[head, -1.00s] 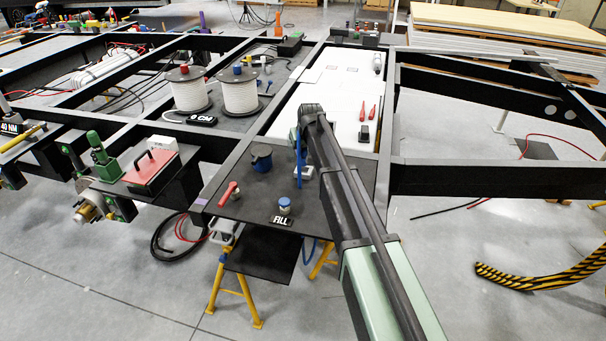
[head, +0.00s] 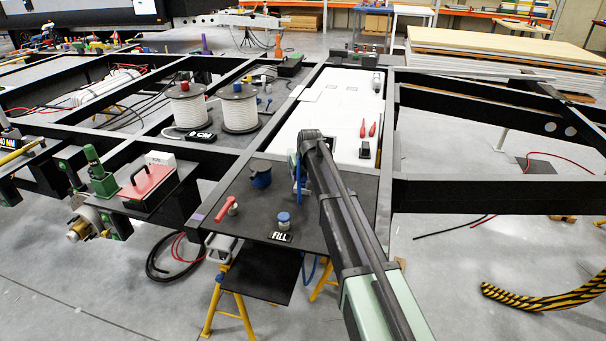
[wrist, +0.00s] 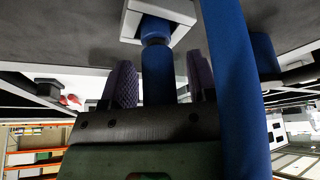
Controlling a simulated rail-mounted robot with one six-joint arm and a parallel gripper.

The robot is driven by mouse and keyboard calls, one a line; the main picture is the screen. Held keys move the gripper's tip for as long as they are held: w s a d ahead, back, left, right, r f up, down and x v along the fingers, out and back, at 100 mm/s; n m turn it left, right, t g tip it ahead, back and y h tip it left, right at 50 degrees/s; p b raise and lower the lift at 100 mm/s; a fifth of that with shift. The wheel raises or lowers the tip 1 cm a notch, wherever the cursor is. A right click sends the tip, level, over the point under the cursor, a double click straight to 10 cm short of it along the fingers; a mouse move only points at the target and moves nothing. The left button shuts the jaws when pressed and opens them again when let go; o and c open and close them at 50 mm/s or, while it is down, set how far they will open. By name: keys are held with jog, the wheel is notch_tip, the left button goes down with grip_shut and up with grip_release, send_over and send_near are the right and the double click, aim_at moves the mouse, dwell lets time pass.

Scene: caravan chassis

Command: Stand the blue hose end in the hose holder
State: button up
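In the wrist view, which looks upside down, the blue hose end (wrist: 157,72) is between the two dark, ridged fingers of my gripper (wrist: 160,80). A gap shows on the right side of it and a thin one on the left, so the fingers look open around it. Its tip meets a pale square hose holder (wrist: 184,20) on the dark plate and appears to sit in its opening; the depth is hidden. A thick blue hose (wrist: 232,90) runs close in front on the right. In the head view, my arm hides the gripper and holder; some blue hose (head: 299,185) shows.
The dark plate (head: 245,205) also carries a blue cup (head: 261,175), a red-handled valve (head: 226,215) and a blue-capped filler (head: 284,220) by a FILL label (head: 281,237). Two white rope spools (head: 239,110) stand behind. Dark chassis beams (head: 480,200) border the right.

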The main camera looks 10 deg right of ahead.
jog(key=shift+r+p, duration=0.4)
jog(key=a+p+v, duration=0.1)
jog(key=p+v, duration=1)
jog(key=v, duration=0.1)
jog(key=s+f+m+g, duration=0.1)
jog(key=s+g, duration=0.3)
jog(key=s, duration=3.1)
jog(key=shift+s+d+f+m+h, duration=0.25)
jog(key=shift+s+f+m+h, duration=0.05)
jog(key=shift+s+f, duration=0.1)
